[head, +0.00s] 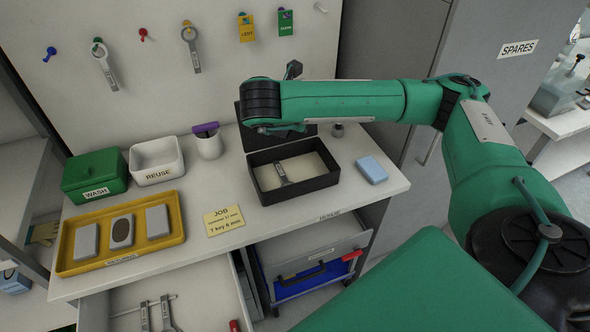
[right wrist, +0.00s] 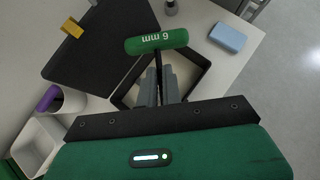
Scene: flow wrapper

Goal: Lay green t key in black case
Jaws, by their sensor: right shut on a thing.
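The black case (head: 331,178) stands open on the bench with a pale lining, and a grey spanner (head: 283,174) lies in it. In the right wrist view the case (right wrist: 206,76) shows beyond the fingers. My right gripper (right wrist: 160,92) is shut on the green T key (right wrist: 157,42), marked 6 mm, whose crossbar handle is up and dark shaft runs between the fingers. In the head view my right arm reaches over the back of the case, and the gripper and key are mostly hidden behind it. My left gripper is not in view.
The lid (right wrist: 95,48) stands behind the case. A blue block (head: 371,169) lies right of it. Left are a JOB card (head: 223,220), a purple-topped cup (head: 208,143), a white REUSE bin (head: 156,160), a green WASH box (head: 95,175) and a yellow tray (head: 121,261). An open drawer (head: 195,303) is below.

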